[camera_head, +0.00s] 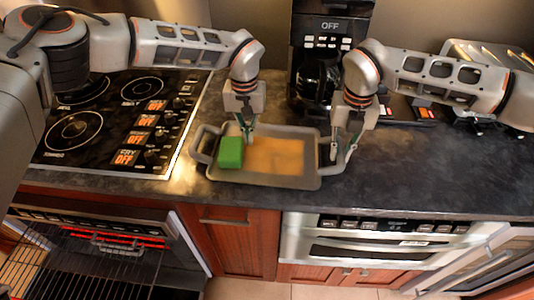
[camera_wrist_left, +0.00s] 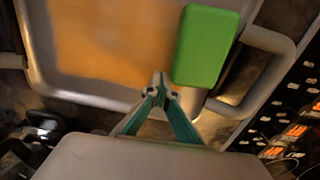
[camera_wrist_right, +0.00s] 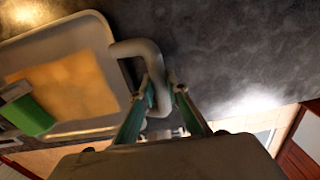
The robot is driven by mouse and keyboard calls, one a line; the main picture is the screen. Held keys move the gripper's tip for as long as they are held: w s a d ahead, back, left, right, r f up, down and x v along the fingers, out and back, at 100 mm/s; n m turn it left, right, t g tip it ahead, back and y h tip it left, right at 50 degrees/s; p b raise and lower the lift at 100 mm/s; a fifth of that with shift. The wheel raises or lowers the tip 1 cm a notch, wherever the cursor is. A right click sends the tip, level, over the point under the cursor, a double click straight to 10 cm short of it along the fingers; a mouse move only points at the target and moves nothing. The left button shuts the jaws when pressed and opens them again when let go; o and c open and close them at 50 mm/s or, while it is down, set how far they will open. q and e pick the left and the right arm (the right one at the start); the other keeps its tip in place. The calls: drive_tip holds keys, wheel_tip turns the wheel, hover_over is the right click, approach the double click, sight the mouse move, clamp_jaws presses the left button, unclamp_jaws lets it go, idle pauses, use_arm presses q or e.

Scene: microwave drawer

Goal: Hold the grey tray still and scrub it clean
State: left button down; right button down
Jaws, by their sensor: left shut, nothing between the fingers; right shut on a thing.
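The grey tray (camera_head: 285,182) lies on the dark counter, with an orange-brown stain (camera_head: 280,157) over most of its floor. A green sponge (camera_head: 230,153) sits in the tray at its left end; it also shows in the left wrist view (camera_wrist_left: 205,45). My left gripper (camera_head: 248,141) is shut and empty, its tips over the tray just right of the sponge; they also show in the left wrist view (camera_wrist_left: 159,85). My right gripper (camera_head: 340,158) is shut on the tray's right handle (camera_wrist_right: 139,48), with a finger on each side of the bar.
A stove (camera_head: 120,115) with knobs and OFF displays is left of the tray. A coffee maker (camera_head: 325,50) stands behind it. An open oven (camera_head: 90,250) is below at left. The counter right of the tray (camera_head: 430,175) is clear.

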sight(258, 145)
use_arm(q)
drive_tip(key=shift+w+a+f, duration=0.1)
drive_tip(key=shift+a, duration=0.95)
drive_tip(key=shift+s+d+f, duration=0.15)
drive_tip(key=shift+s+d, duration=0.05)
drive_tip(key=shift+d, duration=0.45)
drive_tip(key=shift+s+d+f, duration=0.1)
drive_tip(key=shift+s+d, duration=0.05)
drive_tip(key=shift+d, duration=0.45)
drive_tip(key=shift+s+d+r, duration=0.1)
drive_tip(key=shift+d, duration=1.2)
drive_tip(key=c, duration=2.4)
unclamp_jaws()
drive_tip(key=shift+c, duration=0.2)
drive_tip(key=shift+a, duration=0.35)
drive_tip(key=shift+r, duration=0.25)
drive_tip(key=shift+w+r, duration=0.25)
drive_tip(key=shift+r, duration=0.25)
